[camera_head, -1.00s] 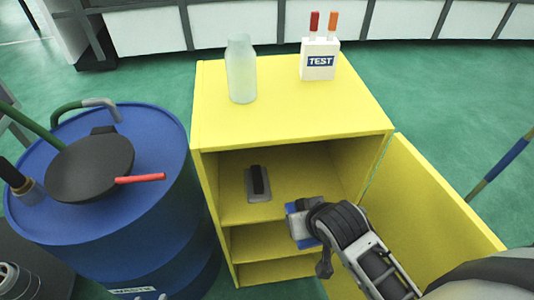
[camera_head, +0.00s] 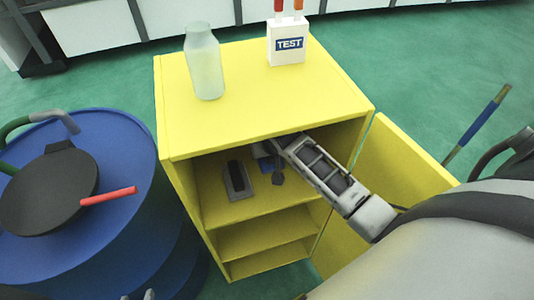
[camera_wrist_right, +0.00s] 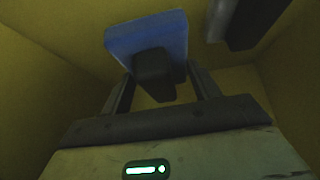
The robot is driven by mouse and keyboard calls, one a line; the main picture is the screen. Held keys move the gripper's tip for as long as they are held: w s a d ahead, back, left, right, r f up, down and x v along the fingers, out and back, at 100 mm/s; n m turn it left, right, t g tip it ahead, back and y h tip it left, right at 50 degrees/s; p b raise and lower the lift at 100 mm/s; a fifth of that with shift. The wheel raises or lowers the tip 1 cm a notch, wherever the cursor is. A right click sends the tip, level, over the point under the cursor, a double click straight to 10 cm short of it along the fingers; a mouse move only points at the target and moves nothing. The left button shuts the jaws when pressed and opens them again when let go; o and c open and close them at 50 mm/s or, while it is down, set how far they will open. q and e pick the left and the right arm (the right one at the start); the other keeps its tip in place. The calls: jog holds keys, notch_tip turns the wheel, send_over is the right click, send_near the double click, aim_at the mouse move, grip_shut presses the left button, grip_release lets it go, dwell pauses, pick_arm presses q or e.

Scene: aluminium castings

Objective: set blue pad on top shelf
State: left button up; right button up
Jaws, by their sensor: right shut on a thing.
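The blue pad (camera_wrist_right: 148,32), with a dark handle block (camera_wrist_right: 154,75), sits between the fingers of my right gripper (camera_wrist_right: 160,88) in the right wrist view. In the head view, my right arm reaches into the yellow cabinet (camera_head: 250,115). A small part of the blue pad (camera_head: 262,152) shows over the top shelf (camera_head: 255,208), right of a grey pad with a black handle (camera_head: 238,180). The cabinet roof and my arm hide most of the grip. I cannot tell whether the pad touches the shelf. Tips of my left gripper (camera_head: 138,296) barely show at the bottom edge.
The cabinet door (camera_head: 400,180) stands open on the right, close to my right arm. A glass bottle (camera_head: 204,65) and a TEST box (camera_head: 287,42) stand on the cabinet. A blue drum (camera_head: 120,180) stands left. The lower shelf (camera_head: 262,235) looks empty.

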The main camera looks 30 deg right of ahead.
jog(key=shift+w+d, duration=0.1)
jog(key=shift+w, duration=0.25)
jog(key=shift+f, duration=1.7)
jog(key=shift+f, duration=0.2)
jog(key=o, duration=0.9)
jog(key=shift+o, duration=0.2)
jog(key=shift+r, duration=0.1)
